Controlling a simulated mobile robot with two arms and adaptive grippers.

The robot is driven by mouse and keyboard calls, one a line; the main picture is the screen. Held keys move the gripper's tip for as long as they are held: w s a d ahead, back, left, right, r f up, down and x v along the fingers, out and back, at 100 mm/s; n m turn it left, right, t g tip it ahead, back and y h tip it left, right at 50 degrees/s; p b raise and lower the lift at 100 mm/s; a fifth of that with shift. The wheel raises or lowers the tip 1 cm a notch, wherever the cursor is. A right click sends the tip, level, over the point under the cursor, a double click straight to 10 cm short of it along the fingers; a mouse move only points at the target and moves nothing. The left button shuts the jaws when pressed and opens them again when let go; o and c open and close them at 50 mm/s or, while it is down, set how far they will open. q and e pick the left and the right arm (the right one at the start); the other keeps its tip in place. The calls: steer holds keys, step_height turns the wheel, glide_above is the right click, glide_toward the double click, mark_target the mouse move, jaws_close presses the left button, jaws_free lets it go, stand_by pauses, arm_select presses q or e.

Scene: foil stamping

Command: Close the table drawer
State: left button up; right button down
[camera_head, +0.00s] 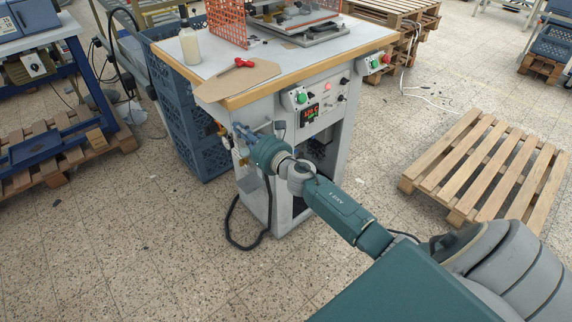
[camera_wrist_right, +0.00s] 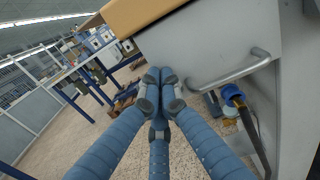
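The drawer shows in the right wrist view as a light grey front panel (camera_wrist_right: 215,40) with a bar handle (camera_wrist_right: 232,70), under the table's wooden edge (camera_wrist_right: 140,12). How far it stands open I cannot tell. My right gripper (camera_wrist_right: 158,76) has its blue fingers drawn together and empty, left of the handle and apart from it. In the head view my right gripper (camera_head: 242,131) is at the left front of the grey table (camera_head: 285,70), below the tabletop corner. My arm and gripper hide part of the table's side there. My left gripper is not in view.
On the table are a bottle (camera_head: 189,42), an orange perforated panel (camera_head: 227,18) and a red tool (camera_head: 238,65) on a brown sheet (camera_head: 215,88). Blue crates (camera_head: 205,157) stand left of the table. A wooden pallet (camera_head: 485,165) lies right. The floor in front is mostly clear.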

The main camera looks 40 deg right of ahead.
steer(key=s, duration=1.2)
steer(key=s+d+f+m+g+h, duration=0.1)
steer(key=s+f+m+g, duration=0.35)
steer(key=f, duration=0.75)
steer(key=s+d+f+m+g+h, duration=0.1)
steer(key=s+f+m, duration=0.4)
steer(key=f+m, duration=0.5)
steer(key=s+d+f+m+g+h, duration=0.15)
steer(key=s+f+m, duration=0.3)
steer(key=f, duration=0.95)
steer(key=s+a+f+m+g, duration=0.3)
steer(key=s+a+f+m, duration=0.1)
steer(key=s+f, duration=0.5)
steer(key=s+a+f+m+g, duration=0.35)
steer(key=s+f, duration=0.35)
steer(key=s, duration=0.4)
steer(key=s+a+f+m+g+y, duration=0.1)
steer(key=s+a+f+m, duration=0.2)
steer(key=s, duration=0.6)
steer(key=s+a+f+m+g+y, duration=0.1)
steer(key=s+a+f+m+g, duration=0.1)
steer(key=s+m, duration=0.3)
steer(key=s+a+f, duration=0.1)
steer(key=s, duration=0.3)
steer(key=shift+s+a+f, duration=0.15)
steer(key=shift+s+a, duration=0.05)
steer(key=shift+a, duration=0.15)
steer(key=shift+g, duration=0.25)
